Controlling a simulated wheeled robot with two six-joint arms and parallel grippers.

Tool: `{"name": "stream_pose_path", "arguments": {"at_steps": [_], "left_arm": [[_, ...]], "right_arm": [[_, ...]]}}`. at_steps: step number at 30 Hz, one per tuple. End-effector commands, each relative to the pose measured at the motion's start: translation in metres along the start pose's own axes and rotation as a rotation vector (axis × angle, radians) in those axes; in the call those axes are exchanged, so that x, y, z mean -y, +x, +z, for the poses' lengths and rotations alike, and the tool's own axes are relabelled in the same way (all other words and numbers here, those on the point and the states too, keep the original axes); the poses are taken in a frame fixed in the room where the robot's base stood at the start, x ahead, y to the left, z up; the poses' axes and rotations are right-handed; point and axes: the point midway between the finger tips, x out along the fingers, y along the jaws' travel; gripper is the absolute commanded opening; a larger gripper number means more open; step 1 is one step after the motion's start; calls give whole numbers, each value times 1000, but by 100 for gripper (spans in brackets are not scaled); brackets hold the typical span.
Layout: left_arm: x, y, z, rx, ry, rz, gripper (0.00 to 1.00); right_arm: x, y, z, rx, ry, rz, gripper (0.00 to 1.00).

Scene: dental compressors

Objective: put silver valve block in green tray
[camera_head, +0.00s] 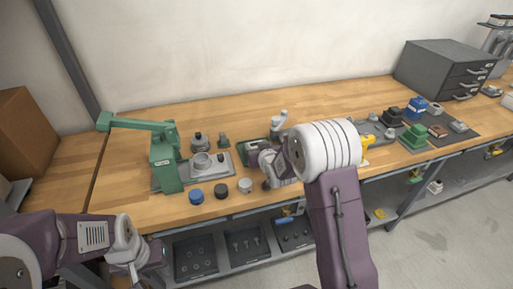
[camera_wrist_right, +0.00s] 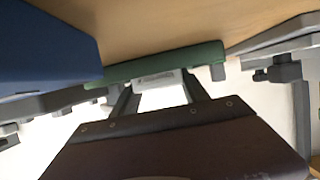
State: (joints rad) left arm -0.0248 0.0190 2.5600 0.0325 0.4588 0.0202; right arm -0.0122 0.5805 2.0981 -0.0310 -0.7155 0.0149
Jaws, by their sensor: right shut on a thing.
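The green tray (camera_head: 247,158) lies on the wooden bench behind my right wrist, partly hidden by it. In the right wrist view the green tray (camera_wrist_right: 205,53) shows as a long green edge just beyond the fingertips. My right gripper (camera_wrist_right: 160,92) is shut on a light grey block, the silver valve block (camera_wrist_right: 158,80), held close to the tray's edge. I cannot tell whether the block touches the tray. In the head view my right arm hides the block. My left gripper (camera_head: 135,272) is low at the left, in front of the bench; its fingers are unclear.
A green press (camera_head: 164,160) and a grey fixture (camera_head: 205,168) stand left of the tray. Blue, dark and pale round caps (camera_head: 220,190) lie near the front edge. A dark mat at right holds a blue box (camera_head: 417,106) and a green part (camera_head: 414,134). A drawer cabinet (camera_head: 440,70) stands behind.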

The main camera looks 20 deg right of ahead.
Motion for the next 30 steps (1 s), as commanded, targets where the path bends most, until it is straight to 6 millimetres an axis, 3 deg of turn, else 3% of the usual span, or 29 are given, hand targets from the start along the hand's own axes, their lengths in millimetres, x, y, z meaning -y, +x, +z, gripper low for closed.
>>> {"name": "stream_pose_path", "arguments": {"at_steps": [8,9,11,23,30], "left_arm": [[0,5,0,0,0,0,36],[0,4,0,0,0,0,36],[0,3,0,0,0,0,36],[0,-3,0,0,0,0,36],[0,-3,0,0,0,0,36]], "right_arm": [[0,2,3,-2,0,0,2],[0,1,2,0,0,0,61],[0,1,2,0,0,0,74],[0,-3,-4,0,0,0,74],[0,-51,-3,-2,0,0,74]]}}
